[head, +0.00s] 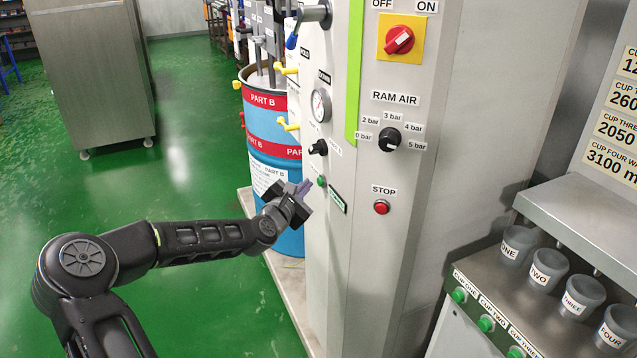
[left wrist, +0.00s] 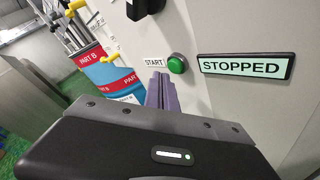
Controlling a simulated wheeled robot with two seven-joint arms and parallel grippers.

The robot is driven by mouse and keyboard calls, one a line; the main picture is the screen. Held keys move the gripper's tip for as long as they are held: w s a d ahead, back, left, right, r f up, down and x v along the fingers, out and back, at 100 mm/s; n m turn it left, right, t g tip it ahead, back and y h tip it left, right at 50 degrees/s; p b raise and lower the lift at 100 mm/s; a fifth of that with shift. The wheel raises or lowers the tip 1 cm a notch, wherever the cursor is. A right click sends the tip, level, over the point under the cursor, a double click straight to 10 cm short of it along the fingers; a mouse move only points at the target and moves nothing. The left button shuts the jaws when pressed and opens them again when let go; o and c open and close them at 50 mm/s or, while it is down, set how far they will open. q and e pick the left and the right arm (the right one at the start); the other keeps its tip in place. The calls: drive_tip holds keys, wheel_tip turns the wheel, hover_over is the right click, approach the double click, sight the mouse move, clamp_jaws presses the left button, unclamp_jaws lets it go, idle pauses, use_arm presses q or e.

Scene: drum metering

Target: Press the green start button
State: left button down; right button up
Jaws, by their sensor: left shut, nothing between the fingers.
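The green start button (head: 321,181) sits on the side face of the grey cabinet, below a black knob. In the left wrist view the green button (left wrist: 176,64) has a START label (left wrist: 154,62) to its left and a display reading STOPPED (left wrist: 246,67) to its right. My left gripper (head: 304,188) is shut and empty, just in front of that face near the button. In the left wrist view its fingertips (left wrist: 160,78) point at the panel slightly left of and below the button. A gap seems to remain, but contact cannot be told surely. My right gripper is not in view.
The cabinet's front face has a red stop button (head: 381,207), a RAM AIR knob (head: 389,139) and a red rotary switch (head: 399,40). A blue PART B drum (head: 275,150) stands behind my left gripper. Labelled cups (head: 548,268) stand at right.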

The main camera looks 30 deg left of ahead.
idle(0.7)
use_arm(q)
drive_tip(key=shift+w+d, duration=0.25)
drive_tip(key=shift+w, duration=0.1)
drive_tip(key=shift+w+d, duration=0.25)
drive_tip(key=shift+w, duration=0.1)
idle(0.7)
idle(0.3)
drive_tip(key=shift+s+a, duration=0.45)
drive_tip(key=shift+s, duration=0.25)
drive_tip(key=s+a, duration=0.1)
drive_tip(key=s, duration=0.1)
drive_tip(key=s+a+p, duration=0.1)
drive_tip(key=s+a, duration=0.1)
idle(0.4)
idle(0.8)
